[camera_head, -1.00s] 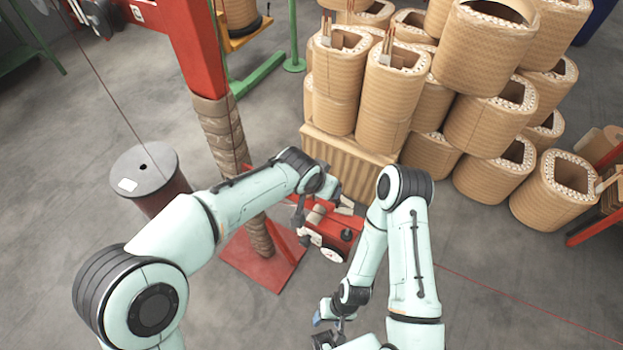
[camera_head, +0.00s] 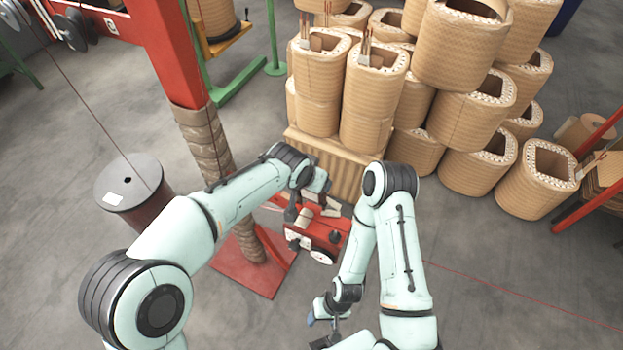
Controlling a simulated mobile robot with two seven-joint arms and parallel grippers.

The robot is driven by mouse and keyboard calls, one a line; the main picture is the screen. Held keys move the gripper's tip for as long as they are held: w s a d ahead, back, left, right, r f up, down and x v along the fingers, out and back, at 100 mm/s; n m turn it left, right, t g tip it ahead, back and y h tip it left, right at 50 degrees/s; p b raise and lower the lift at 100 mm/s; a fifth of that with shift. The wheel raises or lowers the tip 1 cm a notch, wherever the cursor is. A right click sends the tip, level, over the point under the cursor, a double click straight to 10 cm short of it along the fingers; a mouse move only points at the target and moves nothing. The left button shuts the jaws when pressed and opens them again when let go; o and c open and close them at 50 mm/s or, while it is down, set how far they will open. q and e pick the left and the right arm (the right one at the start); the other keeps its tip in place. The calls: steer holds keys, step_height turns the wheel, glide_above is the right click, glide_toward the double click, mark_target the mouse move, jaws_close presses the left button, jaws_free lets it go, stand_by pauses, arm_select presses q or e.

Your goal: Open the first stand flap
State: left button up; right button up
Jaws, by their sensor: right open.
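A red wheeled device (camera_head: 325,234) with a white wheel sits on the floor near the middle. I cannot pick out a stand flap for certain. My left arm reaches in from the left, and its gripper end is over the back of the red device. Its fingers are partly hidden by my own wrist, so I cannot tell how they stand or whether they touch anything. My right gripper (camera_head: 322,328) is low in the middle, in front of the red device and apart from it. It is open, with nothing visible between its fingers.
A red post (camera_head: 208,145) wrapped in tan material stands on a red base plate (camera_head: 262,285). A dark spool (camera_head: 128,182) stands left of it. Stacked tan coils (camera_head: 470,120) fill the back right, by a ribbed tan block (camera_head: 335,165). Grey floor (camera_head: 520,265) is clear at the lower right.

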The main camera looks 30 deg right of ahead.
arm_select(q)
steer(key=shift+s+f, duration=0.1)
steer(key=shift+f, duration=0.15)
stand_by(0.7)
steer(key=o, duration=1.5)
steer(key=shift+d, duration=0.1)
steer(key=shift+r, duration=0.1)
steer(key=v, duration=1.3)
steer(key=shift+r, duration=0.15)
